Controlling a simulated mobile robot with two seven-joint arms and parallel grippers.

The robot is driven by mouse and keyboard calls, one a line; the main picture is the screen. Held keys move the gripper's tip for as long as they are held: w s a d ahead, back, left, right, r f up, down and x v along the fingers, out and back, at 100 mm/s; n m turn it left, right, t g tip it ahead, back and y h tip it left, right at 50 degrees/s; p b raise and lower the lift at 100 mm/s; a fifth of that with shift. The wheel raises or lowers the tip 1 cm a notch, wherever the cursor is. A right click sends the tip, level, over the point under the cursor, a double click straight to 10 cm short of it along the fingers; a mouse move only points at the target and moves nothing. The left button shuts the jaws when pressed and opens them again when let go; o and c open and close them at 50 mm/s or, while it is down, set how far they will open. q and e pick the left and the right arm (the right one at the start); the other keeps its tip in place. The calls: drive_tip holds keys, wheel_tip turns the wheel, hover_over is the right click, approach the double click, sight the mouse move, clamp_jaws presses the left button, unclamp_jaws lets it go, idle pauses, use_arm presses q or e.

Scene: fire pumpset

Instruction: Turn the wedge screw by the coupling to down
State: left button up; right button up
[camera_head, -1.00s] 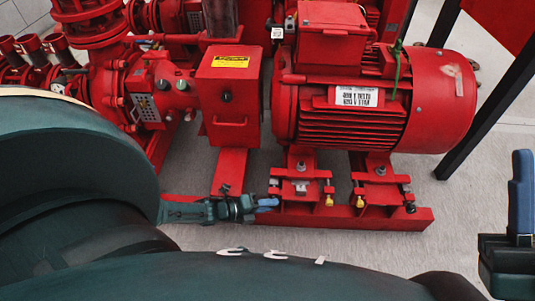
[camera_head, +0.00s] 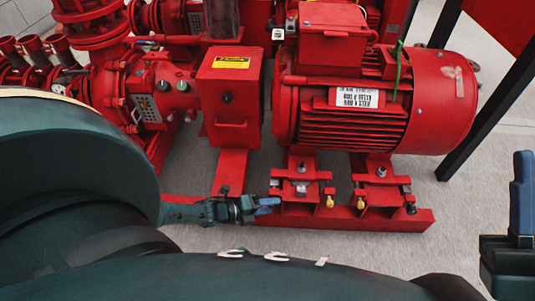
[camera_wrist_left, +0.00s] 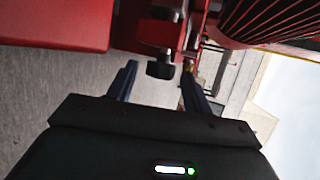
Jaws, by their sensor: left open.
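The motor's red foot wedge by the coupling guard (camera_head: 230,85) carries a dark screw head (camera_wrist_left: 160,69) on its left side. In the left wrist view this screw head sits between the tips of my left gripper (camera_head: 267,206), with a visible gap on each side. My left gripper is open, its blue fingers low beside the wedge block (camera_head: 301,193). In the head view the fingers and wrist partly hide the screw. The exact facing of the screw cannot be told. My right gripper (camera_head: 522,190) is partly in view at the right edge, with one blue finger visible.
The red motor (camera_head: 380,110) stands above the wedges on a red base rail (camera_head: 400,219). A second wedge block (camera_head: 380,190) is to the right. A black post (camera_head: 487,100) stands at the right. The grey floor in front of the rail is clear.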

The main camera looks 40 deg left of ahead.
use_arm(q)
drive_tip(key=p+v, duration=0.4)
drive_tip(key=v, duration=0.9)
drive_tip(key=shift+p, duration=0.4)
use_arm(e)
wheel_tip(320, 180, down, 6)
drive_tip(key=m+g+h, duration=0.1)
drive_tip(key=m+h, duration=0.5)
drive_tip(key=shift+w+a+m, duration=0.2)
drive_tip(key=shift+a+m, duration=0.05)
drive_tip(key=shift+m, duration=0.05)
use_arm(q)
drive_tip(key=shift+a, duration=0.1)
